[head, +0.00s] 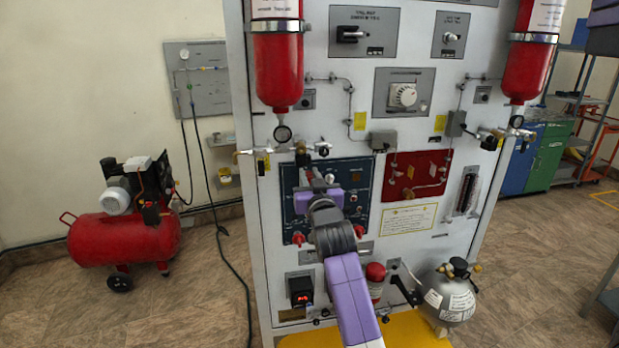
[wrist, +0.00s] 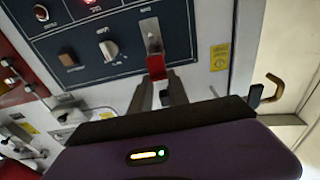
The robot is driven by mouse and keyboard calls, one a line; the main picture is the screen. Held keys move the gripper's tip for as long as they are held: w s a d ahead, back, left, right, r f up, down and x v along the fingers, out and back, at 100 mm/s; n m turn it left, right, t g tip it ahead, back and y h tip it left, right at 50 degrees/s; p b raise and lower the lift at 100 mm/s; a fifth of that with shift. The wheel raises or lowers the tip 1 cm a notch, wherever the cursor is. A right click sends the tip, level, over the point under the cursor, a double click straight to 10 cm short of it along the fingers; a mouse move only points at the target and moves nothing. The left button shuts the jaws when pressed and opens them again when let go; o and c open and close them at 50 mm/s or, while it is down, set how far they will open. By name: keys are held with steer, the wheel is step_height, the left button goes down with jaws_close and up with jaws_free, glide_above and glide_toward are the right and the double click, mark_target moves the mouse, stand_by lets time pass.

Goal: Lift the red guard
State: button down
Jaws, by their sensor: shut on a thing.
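The red guard (wrist: 156,66) is a small red cover on a metal switch plate (wrist: 150,32) on the dark blue panel, seen in the wrist view. My gripper (wrist: 158,84) has its two narrow dark fingers on the near end of the guard and is shut on it. In the head view my gripper (head: 306,170) is at the upper part of the blue panel (head: 356,178), and my arm and wrist hide the guard there. The guard's exact tilt is hard to tell.
A grey knob (wrist: 108,50) and an orange-brown square button (wrist: 68,60) sit near the guard. A brass hook-shaped fitting (wrist: 272,88) sticks out at the right of the wrist view. In the head view red cylinders (head: 277,70) hang above, and a white-grey tank (head: 449,298) stands low at right.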

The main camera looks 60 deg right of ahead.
steer(key=c, duration=1.4)
jaws_free()
steer(key=shift+a+r, duration=0.1)
steer(key=shift+r, duration=0.35)
steer(key=shift+c, duration=0.2)
steer(key=shift+o, duration=0.8)
steer(key=shift+f, duration=0.2)
steer(key=b+v, duration=0.2)
steer(key=v, duration=0.5)
steer(key=shift+s+a, duration=0.2)
steer(key=shift+a, duration=0.1)
